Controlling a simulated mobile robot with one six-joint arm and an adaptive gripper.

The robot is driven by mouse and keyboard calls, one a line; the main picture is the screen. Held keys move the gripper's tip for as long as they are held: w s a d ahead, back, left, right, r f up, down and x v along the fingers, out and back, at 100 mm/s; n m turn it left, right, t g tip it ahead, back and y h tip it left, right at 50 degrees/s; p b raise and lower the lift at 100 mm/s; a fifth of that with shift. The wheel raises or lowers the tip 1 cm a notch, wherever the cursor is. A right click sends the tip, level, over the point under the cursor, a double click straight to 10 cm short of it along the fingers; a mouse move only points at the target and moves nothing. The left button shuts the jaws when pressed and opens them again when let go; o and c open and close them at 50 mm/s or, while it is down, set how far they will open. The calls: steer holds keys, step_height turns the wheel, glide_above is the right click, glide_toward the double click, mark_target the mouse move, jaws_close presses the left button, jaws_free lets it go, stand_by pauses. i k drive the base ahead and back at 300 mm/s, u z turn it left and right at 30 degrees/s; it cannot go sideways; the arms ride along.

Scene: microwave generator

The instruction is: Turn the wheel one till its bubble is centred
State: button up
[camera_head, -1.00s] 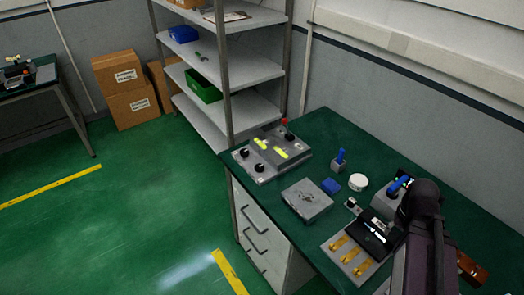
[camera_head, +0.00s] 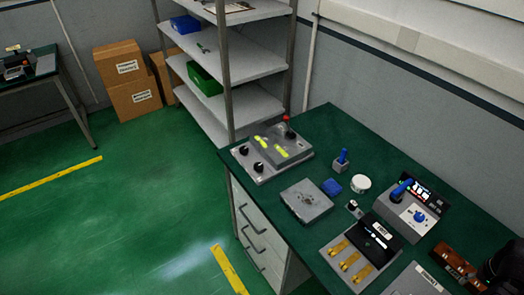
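A grey levelling device (camera_head: 272,172) sits at the far left corner of the green bench. Two black round knobs, one at the left (camera_head: 243,150) and one nearer the front (camera_head: 258,167), stand along its front-left side. Two yellow-green bubble vials, one at the left (camera_head: 261,141) and one at the right (camera_head: 281,152), lie by its raised grey block. Any number marks and the bubbles are too small to make out, so I cannot tell which knob is wheel one. My gripper is not identifiable; only a dark part, probably of my arm, shows at the lower right corner, far from the device.
A red-topped lever (camera_head: 287,119) rises behind the device. Shelving (camera_head: 240,103) stands behind. Bare bench lies behind these things.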

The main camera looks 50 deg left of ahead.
mark_target(243, 150)
steer(key=z, duration=0.5)
steer(key=k, duration=0.95)
steer(key=u, duration=3.8)
steer(key=i, duration=0.1)
steer(key=z, duration=1.8)
